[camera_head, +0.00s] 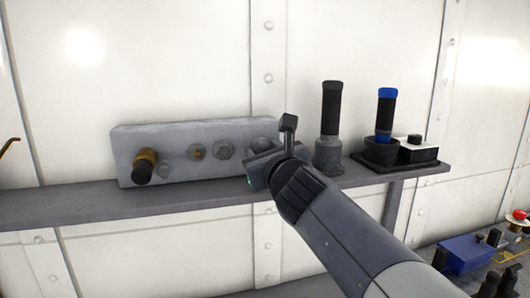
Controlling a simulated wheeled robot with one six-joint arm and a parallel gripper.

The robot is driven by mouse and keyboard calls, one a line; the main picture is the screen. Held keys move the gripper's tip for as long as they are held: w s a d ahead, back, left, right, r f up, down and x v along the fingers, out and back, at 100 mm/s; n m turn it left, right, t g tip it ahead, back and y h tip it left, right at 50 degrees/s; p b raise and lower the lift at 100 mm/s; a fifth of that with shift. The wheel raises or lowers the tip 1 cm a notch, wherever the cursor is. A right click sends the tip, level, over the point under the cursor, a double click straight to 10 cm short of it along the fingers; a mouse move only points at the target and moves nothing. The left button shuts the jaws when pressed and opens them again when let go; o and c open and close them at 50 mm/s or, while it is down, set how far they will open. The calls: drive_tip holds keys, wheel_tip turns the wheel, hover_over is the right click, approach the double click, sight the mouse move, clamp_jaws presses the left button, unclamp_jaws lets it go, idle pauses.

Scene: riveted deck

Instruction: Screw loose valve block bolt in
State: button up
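The grey valve block (180,135) stands on the shelf against the wall. Its face carries a brass valve with a black knob (145,165), a small grey bolt (164,169) beside it, a brass-centred fitting (197,152) and a grey bolt head (224,150). Another round grey bolt head (262,144) shows just above my gripper. I cannot tell which bolt is loose. My gripper (252,170) is at the right end of the block, close in front of its face. Its fingertips are hidden from this side, so their opening and any held thing cannot be seen.
A black-handled tool (331,110) stands upright right of my gripper. A blue-handled tool (386,110) stands in a black holder beside a white-topped box with a black button (415,148). A blue box (467,252) and a red button (519,214) are lower right. The shelf's left front (80,205) is clear.

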drive_tip(key=c, duration=0.8)
drive_tip(key=shift+o, duration=0.2)
drive_tip(key=shift+m, duration=0.3)
